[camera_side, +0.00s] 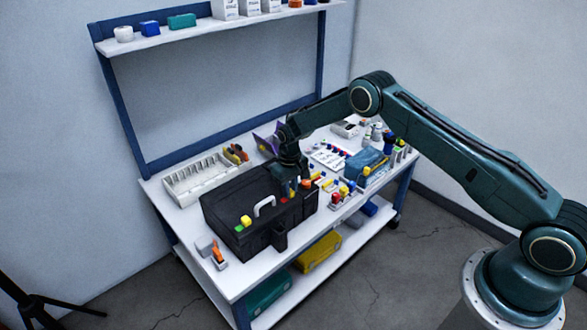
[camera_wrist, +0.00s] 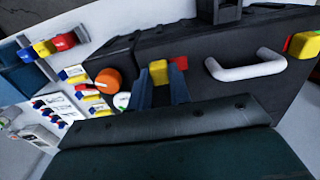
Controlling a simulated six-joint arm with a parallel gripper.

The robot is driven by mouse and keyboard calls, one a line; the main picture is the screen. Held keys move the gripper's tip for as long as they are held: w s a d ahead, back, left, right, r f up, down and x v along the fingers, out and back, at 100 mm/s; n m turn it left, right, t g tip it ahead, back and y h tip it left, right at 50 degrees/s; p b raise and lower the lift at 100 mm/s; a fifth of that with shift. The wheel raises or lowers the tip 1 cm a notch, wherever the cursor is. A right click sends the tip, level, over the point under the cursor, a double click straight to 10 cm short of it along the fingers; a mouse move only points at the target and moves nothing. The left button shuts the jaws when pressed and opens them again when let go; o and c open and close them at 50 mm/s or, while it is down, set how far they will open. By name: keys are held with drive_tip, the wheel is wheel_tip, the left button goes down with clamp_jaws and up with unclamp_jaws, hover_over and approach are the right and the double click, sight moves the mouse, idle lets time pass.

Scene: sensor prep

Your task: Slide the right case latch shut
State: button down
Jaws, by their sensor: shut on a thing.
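The black case (camera_side: 262,232) lies closed on the white workbench, with a white handle (camera_side: 264,206) on its lid; the handle also shows in the wrist view (camera_wrist: 247,67). My gripper (camera_side: 292,187) is down at the right end of the lid. In the wrist view its two fingers (camera_wrist: 160,80) stand on either side of the yellow right latch (camera_wrist: 159,71), shut on it. A red patch (camera_wrist: 180,62) shows beside that latch. The other latch (camera_side: 245,221), yellow with green and red beside it, sits left of the handle. My gripper hides most of the right latch in the side view.
A white compartment tray (camera_side: 187,190) stands behind the case. A small grey and orange item (camera_side: 217,255) lies at the front left. The lower shelf holds yellow and green cases.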

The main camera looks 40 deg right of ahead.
drive_tip(key=shift+a, duration=1.35)
drive_tip(key=c, duration=1.3)
unclamp_jaws()
drive_tip(key=shift+a, duration=0.1)
